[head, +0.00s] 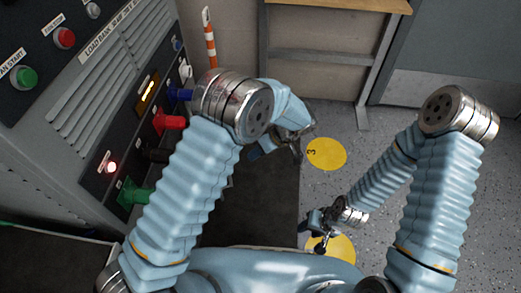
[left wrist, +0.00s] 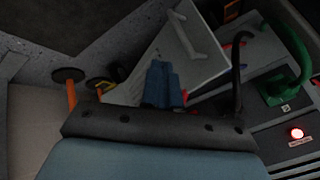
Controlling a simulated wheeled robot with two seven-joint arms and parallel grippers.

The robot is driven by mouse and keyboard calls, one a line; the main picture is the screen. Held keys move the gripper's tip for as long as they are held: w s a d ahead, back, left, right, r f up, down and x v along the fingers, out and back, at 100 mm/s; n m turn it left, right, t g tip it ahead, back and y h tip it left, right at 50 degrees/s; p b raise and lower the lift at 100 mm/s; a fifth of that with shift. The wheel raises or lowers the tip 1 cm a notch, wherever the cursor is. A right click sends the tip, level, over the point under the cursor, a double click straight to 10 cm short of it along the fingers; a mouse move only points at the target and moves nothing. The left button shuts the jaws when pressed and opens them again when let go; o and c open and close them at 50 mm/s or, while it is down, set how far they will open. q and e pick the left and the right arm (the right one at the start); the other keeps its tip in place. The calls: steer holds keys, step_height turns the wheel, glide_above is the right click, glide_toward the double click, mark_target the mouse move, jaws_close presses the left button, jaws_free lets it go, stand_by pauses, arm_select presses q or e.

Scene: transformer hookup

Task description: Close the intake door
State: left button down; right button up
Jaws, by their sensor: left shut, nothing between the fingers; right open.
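A pale panel with a bar handle (left wrist: 190,55), which looks like the intake door, stands at an angle in the left wrist view, beside the cabinet's connectors. How far open it is cannot be told, and I cannot make it out in the head view. My left gripper (head: 288,143) is shut and empty, largely behind my arm in the head view. Its blue fingers (left wrist: 162,84) overlap the panel's lower part in the left wrist view; contact cannot be told. My right gripper (head: 317,233) is open and empty, low over the floor, well right of the cabinet.
A striped post (head: 209,40) stands behind. Speckled floor is open at right.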

arm_select(q)
steer(key=s+a+f, duration=0.2)
steer(key=a+f, duration=0.1)
steer(key=a, duration=0.2)
steer(key=shift+s+a, duration=0.2)
steer(key=shift+s, duration=0.1)
arm_select(e)
steer(key=shift+r, duration=0.1)
